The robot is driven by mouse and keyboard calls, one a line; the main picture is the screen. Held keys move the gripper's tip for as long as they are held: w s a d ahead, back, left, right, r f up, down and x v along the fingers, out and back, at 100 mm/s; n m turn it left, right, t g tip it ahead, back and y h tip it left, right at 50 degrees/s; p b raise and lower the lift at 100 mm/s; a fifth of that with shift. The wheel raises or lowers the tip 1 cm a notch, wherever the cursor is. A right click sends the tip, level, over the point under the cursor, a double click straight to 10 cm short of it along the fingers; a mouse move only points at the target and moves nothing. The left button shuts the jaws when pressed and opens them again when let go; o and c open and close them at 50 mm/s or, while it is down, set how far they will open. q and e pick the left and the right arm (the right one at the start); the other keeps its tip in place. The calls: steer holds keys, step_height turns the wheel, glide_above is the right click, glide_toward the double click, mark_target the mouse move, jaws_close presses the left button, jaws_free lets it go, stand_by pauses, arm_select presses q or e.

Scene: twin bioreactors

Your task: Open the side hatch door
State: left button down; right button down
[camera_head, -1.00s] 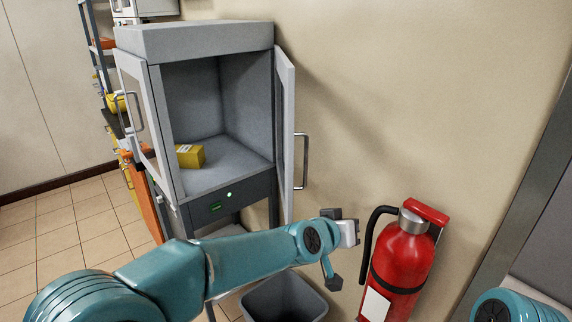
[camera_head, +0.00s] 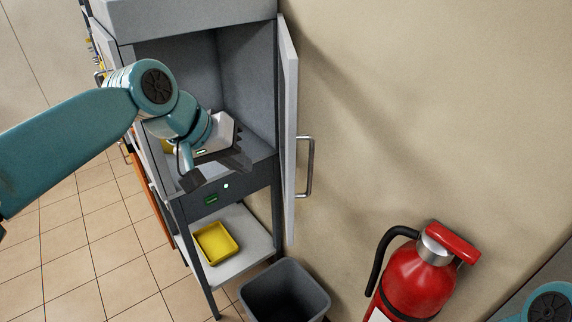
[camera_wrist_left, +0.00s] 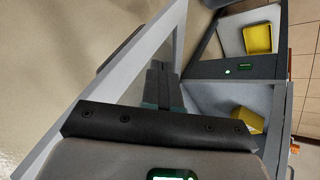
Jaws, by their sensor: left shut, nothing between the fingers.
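The cabinet (camera_head: 225,182) is a grey hatch box with an open front. Its right door (camera_head: 290,120) stands swung out, seen almost edge-on, with a metal handle (camera_head: 309,165) on its outer side. The framed door (camera_wrist_left: 130,75) at the left of the wrist view has a see-through pane.
A yellow box (camera_wrist_left: 248,121) sits inside the cabinet. A yellow tray (camera_head: 216,243) lies on the lower shelf (camera_head: 256,240). A grey bin (camera_head: 285,292) and a red fire extinguisher (camera_head: 418,278) stand to the right. Tiled floor (camera_head: 95,255) is clear at left.

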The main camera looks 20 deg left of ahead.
arm_select(q)
steer(key=d+r+p+x, duration=0.1)
steer(key=x, duration=0.8)
steer(key=shift+w+d+f+n+p, duration=0.3)
steer(key=shift+w+d+f+p, duration=0.05)
steer(key=shift+w+f, duration=0.05)
steer(key=shift+w, duration=0.1)
